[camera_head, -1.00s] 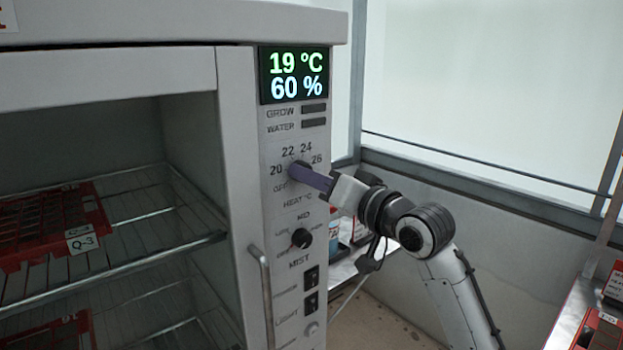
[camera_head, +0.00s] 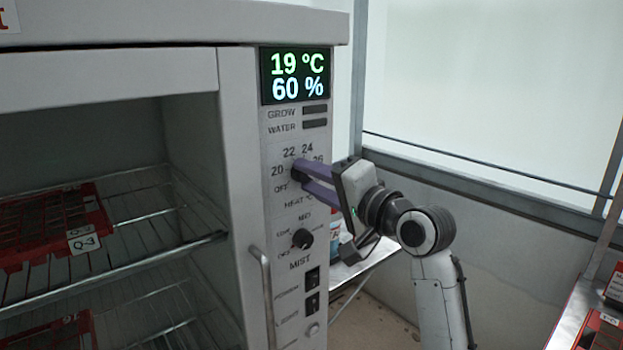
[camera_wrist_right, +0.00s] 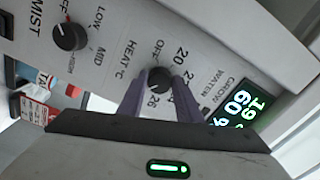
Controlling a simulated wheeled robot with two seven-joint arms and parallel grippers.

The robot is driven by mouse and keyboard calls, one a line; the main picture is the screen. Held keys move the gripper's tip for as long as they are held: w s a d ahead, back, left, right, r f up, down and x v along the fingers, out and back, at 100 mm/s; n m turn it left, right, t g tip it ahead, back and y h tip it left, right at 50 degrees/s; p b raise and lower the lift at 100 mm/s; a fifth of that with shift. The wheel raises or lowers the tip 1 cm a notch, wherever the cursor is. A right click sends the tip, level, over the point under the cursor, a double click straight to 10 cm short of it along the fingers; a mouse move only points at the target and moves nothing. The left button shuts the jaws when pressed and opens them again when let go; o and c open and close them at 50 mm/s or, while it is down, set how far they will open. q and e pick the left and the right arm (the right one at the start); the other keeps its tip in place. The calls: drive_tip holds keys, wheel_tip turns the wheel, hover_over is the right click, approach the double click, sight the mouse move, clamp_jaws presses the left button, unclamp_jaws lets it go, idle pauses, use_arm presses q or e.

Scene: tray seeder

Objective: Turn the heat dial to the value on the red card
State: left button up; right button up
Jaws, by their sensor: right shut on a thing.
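The heat dial (camera_head: 297,170) is a small black knob on the cabinet's control panel, ringed by OFF, 20, 22, 24 and 26. It shows more fully in the wrist view (camera_wrist_right: 158,79). My right gripper (camera_head: 299,174) has its purple fingers on either side of the knob, shut on it. The fingers also flank the knob in the wrist view (camera_wrist_right: 160,84). I cannot make out the dial's pointer. The display (camera_head: 294,76) reads 19 °C and 60 %. I see no readable red card. My left gripper is out of view.
The black mist dial (camera_head: 302,239) sits below the heat dial, with switches (camera_head: 312,277) under it. A vertical door handle (camera_head: 265,298) stands at the panel's left. Red trays lie on wire shelves (camera_head: 150,258). A bench with red items is at far right.

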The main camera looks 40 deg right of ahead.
idle(0.4)
drive_tip(key=o, duration=1)
drive_tip(key=shift+s, duration=0.1)
drive_tip(key=s, duration=0.3)
drive_tip(key=s+b, duration=0.1)
drive_tip(key=s, duration=0.6)
drive_tip(key=shift+d, duration=0.4)
